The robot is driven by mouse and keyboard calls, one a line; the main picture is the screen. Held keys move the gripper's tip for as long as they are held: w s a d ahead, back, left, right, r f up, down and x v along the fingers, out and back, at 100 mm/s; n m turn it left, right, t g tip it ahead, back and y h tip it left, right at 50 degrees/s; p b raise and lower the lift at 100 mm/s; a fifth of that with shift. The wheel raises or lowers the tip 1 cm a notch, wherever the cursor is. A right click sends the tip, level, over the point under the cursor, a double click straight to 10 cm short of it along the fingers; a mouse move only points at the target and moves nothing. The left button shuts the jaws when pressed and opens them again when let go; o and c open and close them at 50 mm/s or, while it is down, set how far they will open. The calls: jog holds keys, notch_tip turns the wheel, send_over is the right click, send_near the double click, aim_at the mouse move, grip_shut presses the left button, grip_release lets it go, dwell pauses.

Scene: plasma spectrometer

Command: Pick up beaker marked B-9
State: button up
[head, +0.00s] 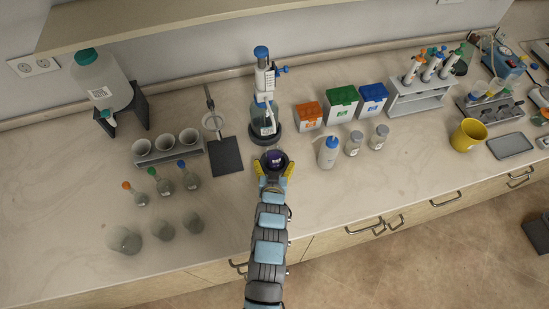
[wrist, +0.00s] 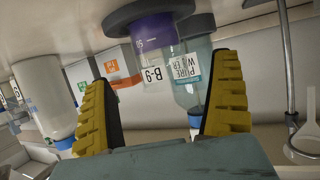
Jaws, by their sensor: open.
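The beaker marked B-9 (wrist: 153,52) holds purple liquid and carries a white label; the wrist view shows it upside down. In the head view the beaker (head: 275,158) stands at the middle of the bench, in front of the dispenser bottle. My gripper (head: 274,169) is open, with its yellow fingers to the left and right of the beaker. In the wrist view my gripper (wrist: 162,85) shows a gap on both sides of the beaker. I cannot tell how far the beaker reaches between the fingers.
The dispenser bottle (head: 265,115) marked pure water stands close behind the beaker. A dark pad (head: 226,156) lies to the left. A blue-capped wash bottle (head: 328,153) stands to the right, with colored-lid boxes (head: 341,104) behind.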

aim_at(275, 150)
jog(key=shift+p+x, duration=0.4)
jog(key=shift+x, duration=2.2)
jog(key=shift+r, duration=0.15)
jog(key=c, duration=1.4)
